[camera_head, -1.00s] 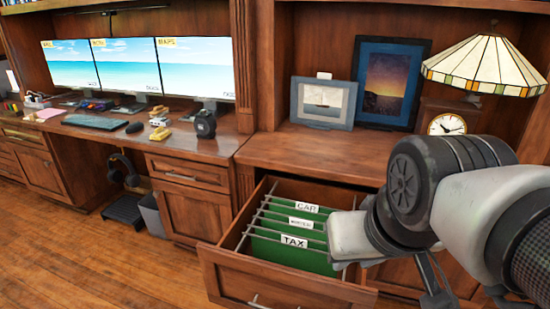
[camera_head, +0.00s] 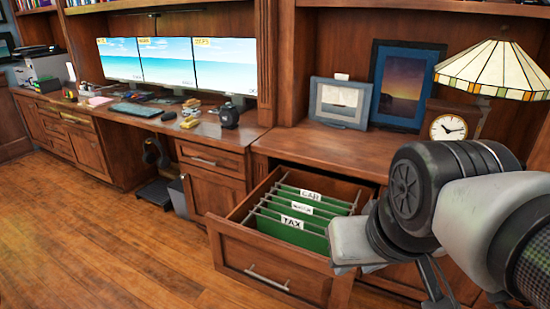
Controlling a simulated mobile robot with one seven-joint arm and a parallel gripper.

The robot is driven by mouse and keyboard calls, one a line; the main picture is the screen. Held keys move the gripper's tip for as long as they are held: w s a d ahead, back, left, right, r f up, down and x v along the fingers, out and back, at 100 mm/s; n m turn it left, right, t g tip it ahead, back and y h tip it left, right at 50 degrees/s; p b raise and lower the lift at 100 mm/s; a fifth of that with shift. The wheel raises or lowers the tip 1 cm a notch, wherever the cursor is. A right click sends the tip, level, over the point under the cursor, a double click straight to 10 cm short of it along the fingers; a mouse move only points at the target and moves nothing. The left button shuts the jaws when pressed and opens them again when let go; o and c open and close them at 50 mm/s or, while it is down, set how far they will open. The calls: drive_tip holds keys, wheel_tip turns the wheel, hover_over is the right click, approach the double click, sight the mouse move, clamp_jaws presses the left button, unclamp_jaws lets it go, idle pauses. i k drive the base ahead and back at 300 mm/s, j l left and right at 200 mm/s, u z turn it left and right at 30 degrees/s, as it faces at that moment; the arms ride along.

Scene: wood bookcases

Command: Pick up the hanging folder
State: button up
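Several green hanging folders (camera_head: 292,233) hang in a row in the open drawer (camera_head: 262,252). White labels stand on them: the front one reads TAX (camera_head: 292,222), the back one CAR (camera_head: 311,195), and the middle one is too small to read. My arm comes in from the right, and its grey and black links cover the drawer's right front corner.
A counter (camera_head: 325,151) above the drawer holds two framed pictures, a clock (camera_head: 449,128) and a stained-glass lamp (camera_head: 492,70). A desk with three monitors (camera_head: 170,64) runs to the left. The wood floor (camera_head: 120,240) at the left is clear.

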sight(304, 235)
drive_tip(key=i+j+z, duration=0.1)
drive_tip(key=z, duration=0.45)
drive_tip(key=i+j+z, duration=0.1)
drive_tip(key=j+z, duration=0.75)
drive_tip(key=j+u, duration=0.2)
drive_tip(key=j, duration=0.3)
drive_tip(key=i+j+u, duration=0.2)
drive_tip(key=j, duration=0.25)
drive_tip(key=k+j, duration=0.05)
